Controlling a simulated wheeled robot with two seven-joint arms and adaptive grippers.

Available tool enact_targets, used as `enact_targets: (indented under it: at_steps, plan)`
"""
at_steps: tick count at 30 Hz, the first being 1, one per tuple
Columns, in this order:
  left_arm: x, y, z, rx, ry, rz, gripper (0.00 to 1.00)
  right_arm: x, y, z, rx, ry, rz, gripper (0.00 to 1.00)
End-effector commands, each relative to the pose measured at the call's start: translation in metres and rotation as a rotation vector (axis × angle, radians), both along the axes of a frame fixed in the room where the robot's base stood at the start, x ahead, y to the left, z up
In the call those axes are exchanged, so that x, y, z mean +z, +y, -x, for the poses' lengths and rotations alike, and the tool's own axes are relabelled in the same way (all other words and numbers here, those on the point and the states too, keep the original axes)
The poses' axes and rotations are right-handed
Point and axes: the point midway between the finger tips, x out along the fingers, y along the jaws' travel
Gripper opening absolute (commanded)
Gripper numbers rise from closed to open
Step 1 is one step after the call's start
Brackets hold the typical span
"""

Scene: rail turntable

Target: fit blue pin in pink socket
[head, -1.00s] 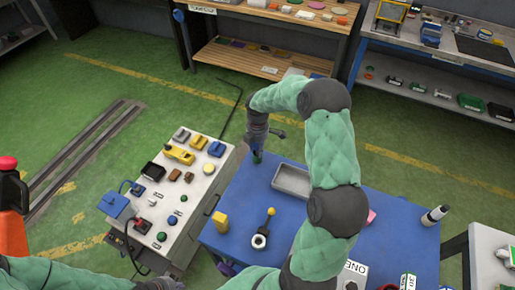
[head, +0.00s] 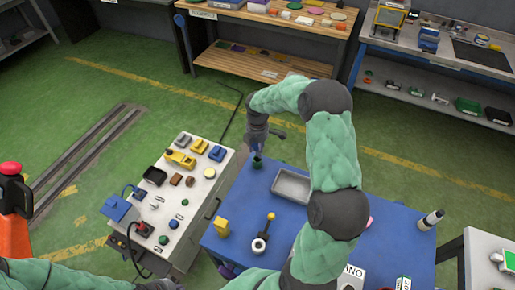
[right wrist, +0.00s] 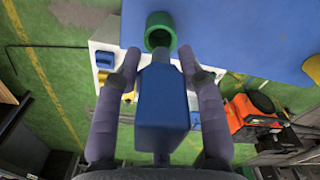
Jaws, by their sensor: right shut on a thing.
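My right gripper (head: 257,149) is shut on the blue pin, above the far left part of the blue table. In the right wrist view the blue pin (right wrist: 163,110) is a blue block with a grey tip, between the two fingers (right wrist: 160,68). A green round socket (right wrist: 160,22) lies just beyond the tip; it also shows in the head view (head: 257,163). I cannot tell whether the tip touches it. The pink socket (head: 369,221) shows only as a sliver beside my right arm. My left gripper (head: 227,269) is barely in view at the bottom edge, its jaws unclear.
A grey tray (head: 291,187) lies on the blue table (head: 235,205), right of the green socket. A cluttered white bench (head: 196,218) adjoins on the left.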

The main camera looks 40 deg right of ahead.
Motion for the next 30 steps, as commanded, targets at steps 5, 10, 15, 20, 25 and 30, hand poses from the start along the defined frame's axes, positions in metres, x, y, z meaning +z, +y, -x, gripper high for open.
enact_targets:
  at_steps: [5,10,15,20,25,30]
  plan:
    - [0.002,0.000,0.000,0.000,0.000,0.000,0.00,0.003,0.000,0.000,0.000,-0.001,0.000,0.01]
    - [0.001,0.000,0.000,0.000,0.000,0.000,0.00,0.003,0.000,0.000,0.000,-0.001,0.000,0.01]
    - [0.006,0.000,0.000,0.000,0.000,0.000,0.00,0.008,0.000,0.000,0.000,-0.001,0.000,0.01]
    - [0.015,0.000,0.000,0.000,0.000,0.000,0.00,0.020,0.000,0.000,0.000,-0.001,0.000,0.01]
    - [0.023,0.000,0.000,0.000,0.000,0.000,0.00,0.032,0.000,0.000,0.000,-0.001,0.000,0.01]
    - [0.031,0.000,0.000,0.000,0.000,0.000,0.00,0.043,0.000,0.000,-0.001,-0.001,0.000,0.01]
